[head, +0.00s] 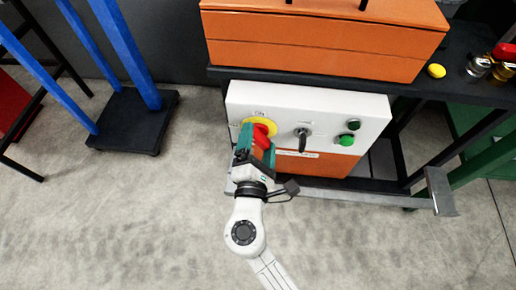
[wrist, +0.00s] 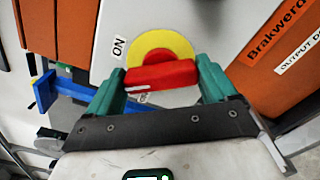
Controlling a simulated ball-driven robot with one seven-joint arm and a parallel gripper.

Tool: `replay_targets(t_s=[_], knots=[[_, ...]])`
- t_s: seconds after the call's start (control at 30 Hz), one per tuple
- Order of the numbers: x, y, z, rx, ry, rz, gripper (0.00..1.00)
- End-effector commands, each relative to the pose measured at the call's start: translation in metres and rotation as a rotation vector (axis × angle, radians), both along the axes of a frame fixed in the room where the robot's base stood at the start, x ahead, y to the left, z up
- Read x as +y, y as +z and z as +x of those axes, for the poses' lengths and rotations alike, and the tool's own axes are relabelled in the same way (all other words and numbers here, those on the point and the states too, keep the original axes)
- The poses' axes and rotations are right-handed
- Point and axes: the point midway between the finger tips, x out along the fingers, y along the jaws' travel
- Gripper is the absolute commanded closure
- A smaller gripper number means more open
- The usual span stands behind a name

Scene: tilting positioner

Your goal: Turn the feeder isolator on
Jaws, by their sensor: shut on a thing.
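The feeder isolator is a yellow disc (head: 248,124) with a red handle (head: 262,138) on the left of a white control panel (head: 320,102). The disc (wrist: 165,42) and red handle (wrist: 160,76) are large in the wrist view. An ON label (wrist: 119,47) is beside the disc at its upper left there. Another label under the handle is partly hidden. My gripper (wrist: 161,85) has its green fingers on both sides of the red handle, shut on it. In the head view my gripper (head: 256,146) covers part of the handle, and its exact angle is hard to tell.
Right of the isolator are a black selector switch (head: 303,137) and a green button (head: 346,140). An orange box (head: 320,45) sits above the panel. A black-based stand with blue posts (head: 128,120) is at left. Open concrete floor lies in front.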

Motion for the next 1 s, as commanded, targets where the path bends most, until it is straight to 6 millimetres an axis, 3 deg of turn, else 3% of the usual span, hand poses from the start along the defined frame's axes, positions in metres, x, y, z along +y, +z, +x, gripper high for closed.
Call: replay_targets(t_s=[0.5,1.0], knots=[[-0.003,-0.0035,0.0024,-0.021,-0.004,0.447,0.45],[-0.0035,-0.0012,0.0027,-0.027,-0.006,0.623,0.45]])
